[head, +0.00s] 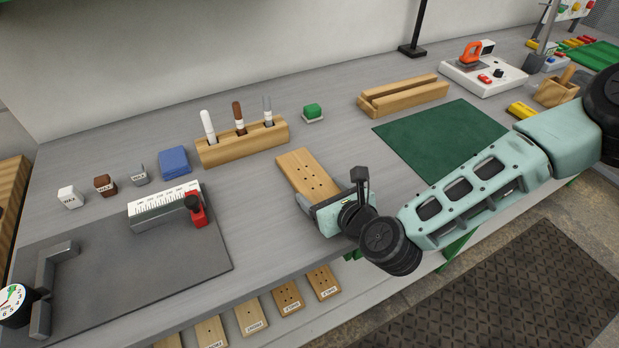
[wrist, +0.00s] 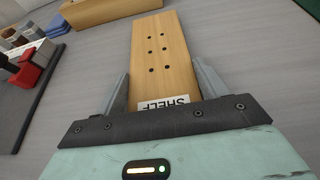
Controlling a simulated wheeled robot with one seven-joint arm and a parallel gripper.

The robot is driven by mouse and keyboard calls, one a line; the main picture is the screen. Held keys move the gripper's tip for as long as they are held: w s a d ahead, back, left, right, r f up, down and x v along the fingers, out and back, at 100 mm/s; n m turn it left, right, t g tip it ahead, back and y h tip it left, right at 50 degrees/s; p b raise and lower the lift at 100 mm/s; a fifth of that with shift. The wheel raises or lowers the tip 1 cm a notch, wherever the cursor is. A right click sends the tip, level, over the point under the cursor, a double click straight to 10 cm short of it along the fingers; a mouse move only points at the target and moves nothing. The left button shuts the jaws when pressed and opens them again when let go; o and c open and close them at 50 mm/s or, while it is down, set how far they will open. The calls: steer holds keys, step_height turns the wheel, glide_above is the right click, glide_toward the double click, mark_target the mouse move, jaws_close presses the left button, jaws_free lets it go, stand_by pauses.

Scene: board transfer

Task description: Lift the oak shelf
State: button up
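The oak shelf is a light wooden board with several dark holes; it shows at the middle of the head view (head: 304,168). In the wrist view (wrist: 163,28) its near end carries a label reading SHELF. My gripper (head: 322,192) is at the near end of the board. In the wrist view the two grey fingers of my gripper (wrist: 162,72) stand on either side of the board, very close to its edges. I cannot tell whether they press on it. The board looks flat at table level; its underside is hidden.
A wooden pen block (head: 243,145) and a small green-topped block (head: 313,113) stand behind the board. A green mat (head: 440,137) lies to the right, a grey mat (head: 120,265) to the left. Several labelled boards (head: 287,298) sit below the table's front edge.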

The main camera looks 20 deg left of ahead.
steer(key=shift+c, duration=1.1)
steer(key=shift+r, duration=0.1)
